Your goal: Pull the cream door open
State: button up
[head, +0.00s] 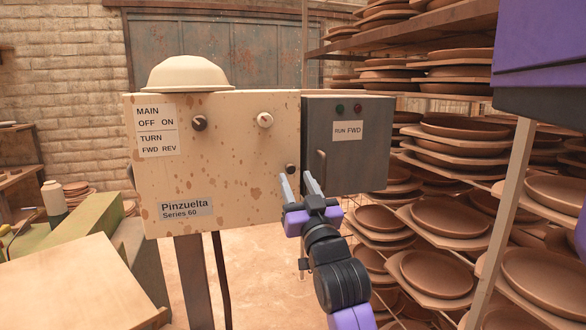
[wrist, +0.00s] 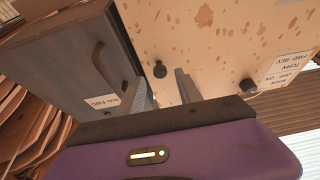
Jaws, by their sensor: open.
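The cream door (head: 230,165) is the rust-speckled front of the box in the middle of the head view, and it looks shut. It also fills the upper middle of the wrist view (wrist: 220,45). A small dark knob (head: 292,168) sits at its lower right, and in the wrist view this knob (wrist: 160,69) appears between my finger lines. My gripper (head: 298,179) is open in front of the door's lower right corner, with its fingertips close to the knob. I cannot tell whether they touch it.
A grey box (head: 350,145) with a bar handle (head: 321,166) adjoins the door's right side. Two other knobs sit higher on the cream front. A cream bowl (head: 187,74) rests upside down on top. Racks of clay plates (head: 445,215) crowd the right; a bench (head: 75,285) stands lower left.

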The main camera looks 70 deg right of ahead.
aim_at(291, 170)
jog(key=shift+p+x, duration=0.45)
jog(key=shift+x, duration=1.35)
jog(key=shift+a, duration=0.1)
grip_shut()
